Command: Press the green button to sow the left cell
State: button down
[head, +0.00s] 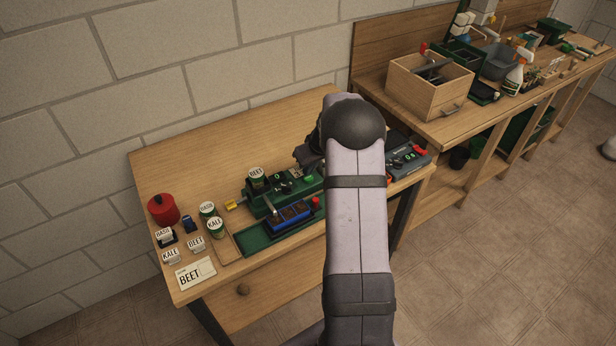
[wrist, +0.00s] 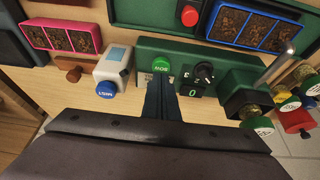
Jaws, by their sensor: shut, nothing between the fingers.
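The green button (wrist: 161,63), marked SOW, sits on the green sowing machine (head: 260,205). My gripper (wrist: 160,84) is shut and empty, its fingertips right by the button's edge in the wrist view; whether they touch it I cannot tell. A can marked BEET (head: 256,174) sits on the machine, beside a black dial (wrist: 204,72) and a display reading 0 (wrist: 192,92).
A red button (wrist: 190,15) is near the blue tray. A white box with a blue button (wrist: 106,90) and a pink tray (wrist: 25,37) stand beside the machine. Seed cans (head: 215,228), a red pot (head: 163,209) and a BEET card (head: 196,274) are at the table's left.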

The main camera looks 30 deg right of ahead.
aim_at(309, 179)
jog(key=shift+f, duration=0.2)
jog(key=shift+f+b, duration=0.35)
jog(key=shift+b, duration=0.15)
jog(key=shift+f, duration=0.2)
jog(key=shift+r, duration=0.1)
notch_tip(309, 179, up, 8)
jog(key=p, duration=0.4)
jog(key=shift+f, duration=0.25)
dwell(0.6)
